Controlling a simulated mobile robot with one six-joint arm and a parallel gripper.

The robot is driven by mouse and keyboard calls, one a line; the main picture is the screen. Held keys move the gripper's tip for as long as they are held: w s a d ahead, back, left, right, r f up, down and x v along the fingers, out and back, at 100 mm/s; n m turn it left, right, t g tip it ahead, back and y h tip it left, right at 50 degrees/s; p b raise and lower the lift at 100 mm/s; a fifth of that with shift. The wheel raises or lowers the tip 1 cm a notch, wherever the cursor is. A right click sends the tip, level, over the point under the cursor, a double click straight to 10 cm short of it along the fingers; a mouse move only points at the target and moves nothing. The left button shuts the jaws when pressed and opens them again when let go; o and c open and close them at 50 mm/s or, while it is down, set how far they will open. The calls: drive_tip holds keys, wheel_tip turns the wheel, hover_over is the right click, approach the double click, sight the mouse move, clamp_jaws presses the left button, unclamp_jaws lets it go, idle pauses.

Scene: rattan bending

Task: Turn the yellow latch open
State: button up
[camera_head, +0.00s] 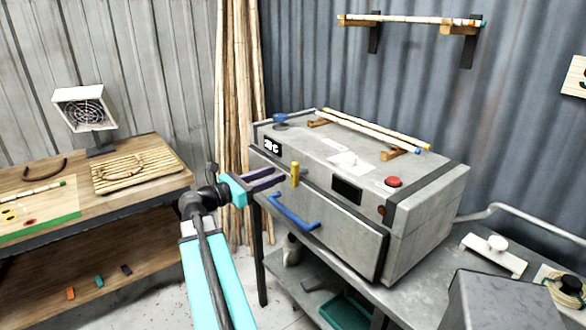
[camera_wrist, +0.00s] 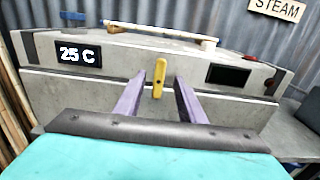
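The yellow latch (camera_head: 295,174) is a small upright bar on the front of the grey steam box (camera_head: 330,225), near the top edge of its door. It also shows in the wrist view (camera_wrist: 159,78), upright and between the two fingers. My gripper (camera_head: 279,177) points at the latch from the left in the head view. In the wrist view my gripper (camera_wrist: 161,92) has its two purple fingers apart, with a gap on each side of the latch. I cannot tell how far the fingertips are from the latch in depth.
A blue handle (camera_head: 293,214) sticks out from the door below the latch. A blue valve knob (camera_head: 280,118) and rattan poles (camera_head: 375,130) sit on top of the box. A red button (camera_head: 393,182) is at the right. A wooden bench (camera_head: 130,200) stands at the left.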

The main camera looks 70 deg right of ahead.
sight(292, 168)
drive_tip(key=shift+p+x, duration=1.05)
drive_tip(key=shift+x, duration=3.6)
drive_tip(key=shift+w, duration=0.1)
drive_tip(key=shift+c, duration=0.4)
clamp_jaws()
drive_tip(key=shift+a, duration=0.25)
drive_tip(key=shift+r, duration=0.1)
